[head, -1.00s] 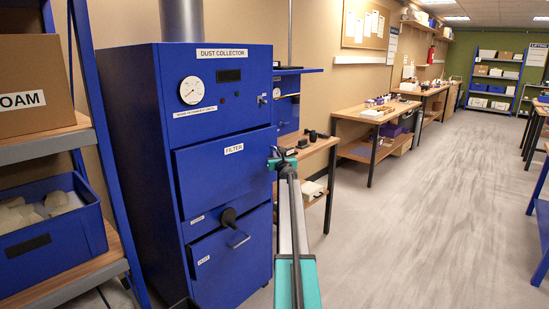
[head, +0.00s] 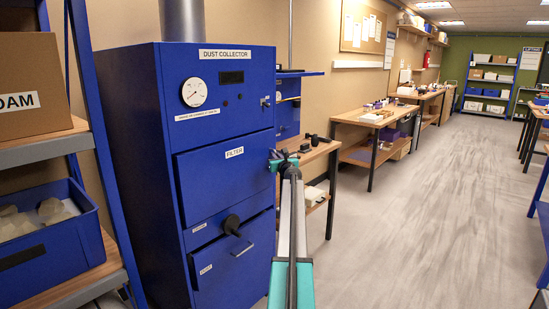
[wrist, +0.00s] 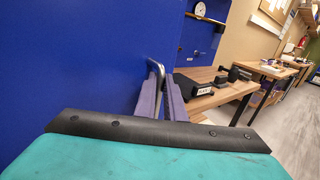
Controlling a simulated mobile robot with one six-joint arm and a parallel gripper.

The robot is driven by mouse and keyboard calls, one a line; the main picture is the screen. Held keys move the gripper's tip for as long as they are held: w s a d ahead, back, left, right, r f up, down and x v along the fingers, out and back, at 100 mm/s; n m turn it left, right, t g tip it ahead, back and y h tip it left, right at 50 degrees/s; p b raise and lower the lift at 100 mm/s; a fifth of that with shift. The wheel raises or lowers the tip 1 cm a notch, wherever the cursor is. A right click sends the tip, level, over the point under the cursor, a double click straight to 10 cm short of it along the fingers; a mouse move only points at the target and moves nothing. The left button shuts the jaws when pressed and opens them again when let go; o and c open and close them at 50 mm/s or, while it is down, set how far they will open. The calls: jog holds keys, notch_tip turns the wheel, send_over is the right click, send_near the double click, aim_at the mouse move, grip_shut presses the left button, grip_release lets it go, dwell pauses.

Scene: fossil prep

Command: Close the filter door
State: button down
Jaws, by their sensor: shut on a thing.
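The filter door (head: 218,186) is a blue panel labelled FILTER in the middle of the dust collector (head: 135,150). It looks flush or nearly flush with the cabinet front; I cannot tell whether a small gap remains. My gripper (head: 281,163) is at the door's right edge. In the wrist view, my gripper (wrist: 163,100) is shut on a grey bar handle (wrist: 157,72), with a purple-grey finger on each side. The blue surface beside it fills the left of that view. The fingers hide much of the handle.
A black knob (head: 230,224) and the dust drawer (head: 235,268) are below the door. A shelf with a blue bin (head: 50,255) stands at left. A wooden bench (head: 318,155) with small dark items stands just right of the cabinet. The floor (head: 430,220) at right is clear.

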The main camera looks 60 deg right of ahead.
jog(key=shift+s+d+r, duration=0.15)
jog(key=shift+s+d, duration=0.25)
jog(key=shift+d, duration=0.1)
jog(key=c, duration=1.9)
grip_release()
jog(key=shift+s+d+f, duration=0.1)
jog(key=shift+d+f, duration=0.1)
jog(key=shift+f, duration=0.05)
jog(key=shift+o, duration=0.2)
jog(key=shift+a, duration=0.15)
jog(key=shift+a+f, duration=0.1)
jog(key=shift+a, duration=0.05)
jog(key=v, duration=1.3)
jog(key=shift+a+b, duration=0.25)
jog(key=shift+b, duration=0.05)
jog(key=shift+s+r, duration=0.1)
jog(key=shift+r, duration=0.1)
